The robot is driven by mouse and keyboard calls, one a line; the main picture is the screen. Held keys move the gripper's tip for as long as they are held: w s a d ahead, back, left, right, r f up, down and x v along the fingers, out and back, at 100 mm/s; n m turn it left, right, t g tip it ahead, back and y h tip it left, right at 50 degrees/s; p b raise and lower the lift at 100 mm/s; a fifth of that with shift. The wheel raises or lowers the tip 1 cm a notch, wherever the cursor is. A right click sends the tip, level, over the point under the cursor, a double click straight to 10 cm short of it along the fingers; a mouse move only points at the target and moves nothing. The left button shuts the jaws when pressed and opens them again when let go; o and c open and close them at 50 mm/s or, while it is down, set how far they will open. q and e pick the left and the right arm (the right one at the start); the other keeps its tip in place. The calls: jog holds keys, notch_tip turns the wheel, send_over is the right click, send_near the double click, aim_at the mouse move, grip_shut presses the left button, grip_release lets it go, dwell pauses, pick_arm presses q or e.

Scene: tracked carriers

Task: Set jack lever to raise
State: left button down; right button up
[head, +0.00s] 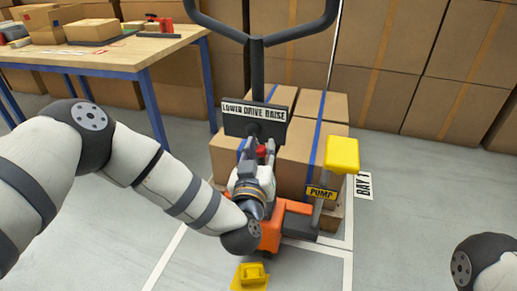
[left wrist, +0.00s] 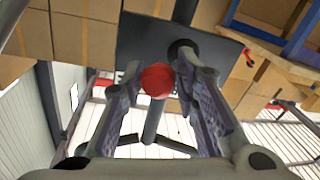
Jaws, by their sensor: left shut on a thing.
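The pallet jack has a black control plate (head: 255,126) on its upright handle, labelled LOWER DRIVE RAISE (head: 254,108). The lever's red knob (head: 262,151) is below the plate, roughly under its middle. My left gripper (head: 260,155) is at the knob, with its fingers closed in on it. In the left wrist view the red knob (left wrist: 157,80) shows between the two fingers, in front of the dark plate (left wrist: 140,40). The lever's shaft is mostly hidden, so I cannot tell its exact setting. My right gripper is out of view; only part of my right arm shows.
The jack's orange base (head: 271,232) stands on the floor before stacked cartons (head: 297,155). A yellow PUMP pedal (head: 342,154) rises to its right. A wooden table (head: 100,52) with blue legs is at the left. The floor at the right is clear.

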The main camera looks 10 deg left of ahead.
pick_arm(q)
jog(key=shift+d, duration=0.3)
jog(key=c, duration=1.4)
grip_release()
jog(key=shift+d, duration=0.1)
jog(key=s, duration=1.2)
